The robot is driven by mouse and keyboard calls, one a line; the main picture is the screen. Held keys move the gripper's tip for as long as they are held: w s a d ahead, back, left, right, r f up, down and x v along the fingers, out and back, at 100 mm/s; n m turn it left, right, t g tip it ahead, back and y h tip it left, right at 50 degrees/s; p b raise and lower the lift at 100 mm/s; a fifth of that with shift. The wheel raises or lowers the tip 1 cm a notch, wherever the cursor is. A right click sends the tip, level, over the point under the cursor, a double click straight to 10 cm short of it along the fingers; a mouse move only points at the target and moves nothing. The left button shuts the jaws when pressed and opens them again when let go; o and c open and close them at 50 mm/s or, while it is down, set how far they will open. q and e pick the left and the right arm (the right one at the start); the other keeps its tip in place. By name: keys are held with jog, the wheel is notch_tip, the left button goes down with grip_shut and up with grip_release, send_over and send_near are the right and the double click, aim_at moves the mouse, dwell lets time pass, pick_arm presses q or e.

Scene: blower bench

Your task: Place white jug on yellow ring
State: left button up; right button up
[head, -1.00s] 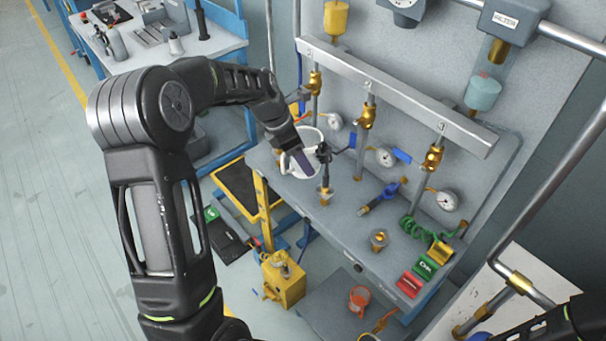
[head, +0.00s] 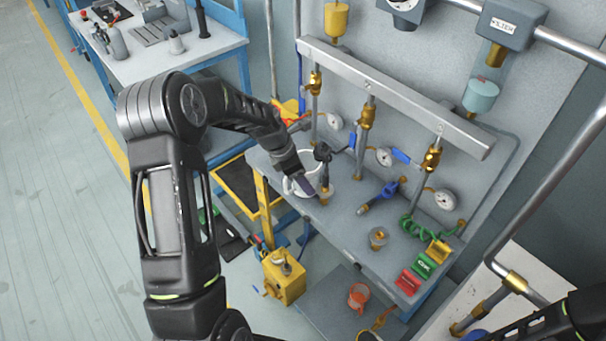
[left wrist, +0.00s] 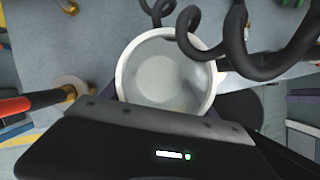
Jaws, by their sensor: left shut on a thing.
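The white jug (head: 290,186) is at the left part of the grey bench, partly hidden by my left gripper (head: 312,186). In the left wrist view I look down into the open mouth of the jug (left wrist: 165,72), which looks empty. My left gripper is shut on the jug; its fingertips are mostly hidden. I cannot tell whether the jug touches the bench. I cannot make out a clearly yellow ring. A pale ring (left wrist: 58,82) lies around a brass fitting left of the jug in the left wrist view. My right gripper is out of view.
A black coil (left wrist: 268,40) hangs close above the jug's rim. A brass fitting (head: 327,191) with a black top stands just right of the jug. A yellow box (head: 284,277) stands below.

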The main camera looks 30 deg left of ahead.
pick_arm(q)
jog(key=shift+f, duration=0.1)
jog(key=o, duration=1.5)
jog(key=shift+c, duration=0.2)
jog(key=shift+r, duration=0.2)
jog(key=shift+a+r, duration=0.1)
jog(key=shift+r, duration=0.1)
jog(key=b+v, duration=0.1)
jog(key=v, duration=1)
jog(key=shift+s+r+b, duration=0.2)
jog(key=shift+b, duration=0.15)
